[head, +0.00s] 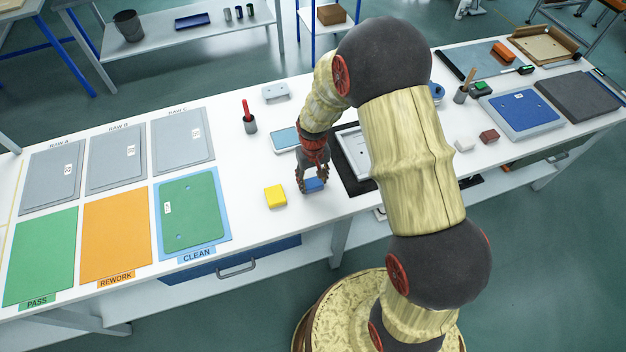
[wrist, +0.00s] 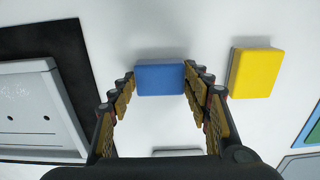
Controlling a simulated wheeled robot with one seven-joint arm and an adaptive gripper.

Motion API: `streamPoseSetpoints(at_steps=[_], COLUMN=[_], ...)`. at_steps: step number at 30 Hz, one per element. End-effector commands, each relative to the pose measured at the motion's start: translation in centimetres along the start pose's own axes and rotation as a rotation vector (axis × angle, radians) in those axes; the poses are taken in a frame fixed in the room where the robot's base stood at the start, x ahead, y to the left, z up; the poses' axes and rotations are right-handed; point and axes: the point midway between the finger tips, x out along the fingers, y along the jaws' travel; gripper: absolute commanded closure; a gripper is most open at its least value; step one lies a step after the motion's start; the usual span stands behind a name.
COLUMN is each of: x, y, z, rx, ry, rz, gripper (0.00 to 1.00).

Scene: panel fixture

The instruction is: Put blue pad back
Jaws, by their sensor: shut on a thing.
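The blue pad (wrist: 160,79) is a small blue block between the fingertips of my gripper (wrist: 160,84) in the wrist view. My gripper is shut on it. In the head view the blue pad (head: 314,185) shows at the tip of my gripper (head: 309,182), at or just above the white table (head: 245,235); I cannot tell if it touches. A yellow pad (head: 275,196) lies on the table to its left, and the yellow pad (wrist: 256,73) is right of the blue pad in the wrist view.
A dark mat with a grey panel (wrist: 30,105) lies beside the gripper, partly hidden by my arm in the head view. The CLEAN area holds a green panel (head: 190,212). A cup with a red tool (head: 249,122) and a light-blue-topped tray (head: 285,139) stand behind.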

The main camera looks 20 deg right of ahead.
Motion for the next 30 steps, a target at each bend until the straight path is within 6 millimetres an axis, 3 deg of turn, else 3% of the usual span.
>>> streamPoseSetpoints(at_steps=[10,20,25,30], x=[0.0,-0.2,-2.2,-5.8], y=[0.0,0.0,0.0,0.0], z=[0.0,0.0,-0.1,-0.1], rx=[0.000,0.000,0.000,0.000], ry=[0.000,0.000,0.004,0.004], rz=[0.000,0.000,0.000,0.000], gripper=[0.33,0.33,0.33,0.33])
